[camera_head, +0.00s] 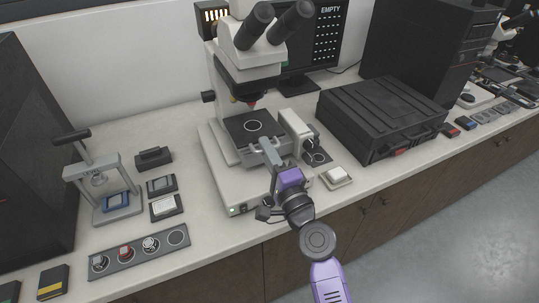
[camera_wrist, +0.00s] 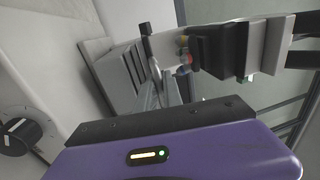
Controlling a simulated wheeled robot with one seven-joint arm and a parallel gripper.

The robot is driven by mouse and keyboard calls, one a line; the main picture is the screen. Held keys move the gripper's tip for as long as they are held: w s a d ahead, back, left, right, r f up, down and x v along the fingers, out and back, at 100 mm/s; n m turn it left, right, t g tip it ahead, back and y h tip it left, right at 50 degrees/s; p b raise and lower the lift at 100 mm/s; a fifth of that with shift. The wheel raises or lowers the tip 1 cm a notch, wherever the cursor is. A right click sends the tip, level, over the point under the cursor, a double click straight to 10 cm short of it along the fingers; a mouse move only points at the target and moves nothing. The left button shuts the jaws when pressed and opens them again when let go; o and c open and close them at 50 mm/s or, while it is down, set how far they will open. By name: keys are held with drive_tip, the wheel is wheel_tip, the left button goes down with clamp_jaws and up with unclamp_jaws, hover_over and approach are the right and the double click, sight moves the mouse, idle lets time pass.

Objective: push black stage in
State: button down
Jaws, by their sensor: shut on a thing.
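The black stage (camera_head: 250,126), a flat dark plate with a pale ring, sits under the lens of the white microscope (camera_head: 250,70). My gripper (camera_head: 268,150) is at the stage's front edge, reaching in from the front right. Its grey fingers are close together, shut on the stage's front part. The exact contact is hidden by the fingers and the purple gripper body. In the wrist view, my gripper (camera_wrist: 165,92) has its narrow fingers beside dark stepped parts, and the exact grip is hard to make out.
A white block (camera_head: 294,124) stands close on the stage's right. A black case (camera_head: 382,112) lies farther right. A small hand press (camera_head: 103,180) and a strip of round samples (camera_head: 138,251) are at left. The bench's front edge runs below my arm.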

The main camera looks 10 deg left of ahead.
drive_tip(key=c, duration=1.5)
unclamp_jaws()
drive_tip(key=shift+d, duration=0.1)
drive_tip(key=b+v, duration=0.1)
drive_tip(key=v, duration=0.6)
drive_tip(key=shift+s+d+f, duration=0.1)
drive_tip(key=shift+s+d, duration=0.05)
drive_tip(key=shift+s, duration=0.2)
